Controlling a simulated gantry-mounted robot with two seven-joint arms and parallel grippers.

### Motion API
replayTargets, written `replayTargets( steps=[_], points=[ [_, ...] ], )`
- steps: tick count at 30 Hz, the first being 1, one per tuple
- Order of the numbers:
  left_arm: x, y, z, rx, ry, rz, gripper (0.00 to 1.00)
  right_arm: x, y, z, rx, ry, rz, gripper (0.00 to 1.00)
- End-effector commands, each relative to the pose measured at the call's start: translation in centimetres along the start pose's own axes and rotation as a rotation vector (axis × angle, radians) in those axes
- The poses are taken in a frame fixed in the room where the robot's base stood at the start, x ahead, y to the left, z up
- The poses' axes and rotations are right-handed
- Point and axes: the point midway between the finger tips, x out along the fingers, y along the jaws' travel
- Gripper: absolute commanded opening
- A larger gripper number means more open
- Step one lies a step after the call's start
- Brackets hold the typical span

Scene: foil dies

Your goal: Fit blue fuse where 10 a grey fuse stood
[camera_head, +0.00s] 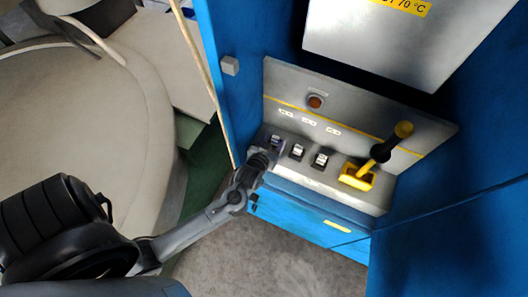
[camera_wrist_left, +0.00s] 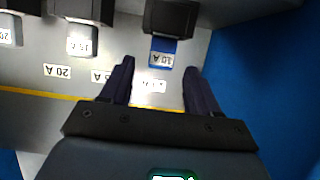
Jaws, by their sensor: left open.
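The blue fuse (camera_wrist_left: 163,46) with a white 10 A label sits at the black holder at the right end of the row in the left wrist view. In the head view this is the leftmost holder (camera_head: 276,141). My left gripper (camera_wrist_left: 160,66) is open, with one dark finger on each side of the fuse's labelled end; contact cannot be told. It also shows in the head view (camera_head: 267,156), over the left end of the panel. How deep the fuse sits is hard to tell. My right gripper is out of view.
A 15 A fuse (camera_wrist_left: 80,42) and a 20 A fuse (camera_wrist_left: 6,36) sit in the neighbouring holders. A yellow-based lever (camera_head: 379,155) stands right of the row. A red-brown lamp or button (camera_head: 315,101) is above. The blue cabinet wall (camera_head: 221,60) rises close at left.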

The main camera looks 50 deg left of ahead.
Motion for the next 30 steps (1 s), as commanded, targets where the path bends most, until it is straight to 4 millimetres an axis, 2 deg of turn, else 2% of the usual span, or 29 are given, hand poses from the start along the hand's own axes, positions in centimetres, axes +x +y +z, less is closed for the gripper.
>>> replayTargets(
  steps=[3,9,15,19,25,30],
  points=[
    [-2.4,0.0,0.2,-0.002,-0.002,0.001,0.61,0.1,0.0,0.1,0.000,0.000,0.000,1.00],
    [-5.9,0.0,0.1,-0.001,-0.002,0.000,0.61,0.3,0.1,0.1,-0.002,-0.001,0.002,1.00],
    [-8.2,0.0,0.1,0.000,-0.002,0.001,0.61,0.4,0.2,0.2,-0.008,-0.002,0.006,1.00],
    [-9.1,0.3,0.1,0.002,-0.033,0.024,0.61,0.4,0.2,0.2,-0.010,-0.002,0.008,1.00],
    [-11.0,2.3,0.9,0.044,-0.224,0.161,0.61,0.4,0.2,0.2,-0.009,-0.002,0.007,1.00],
    [-14.8,3.4,2.3,0.156,-0.469,0.288,0.61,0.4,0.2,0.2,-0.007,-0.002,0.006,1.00]
  ],
)
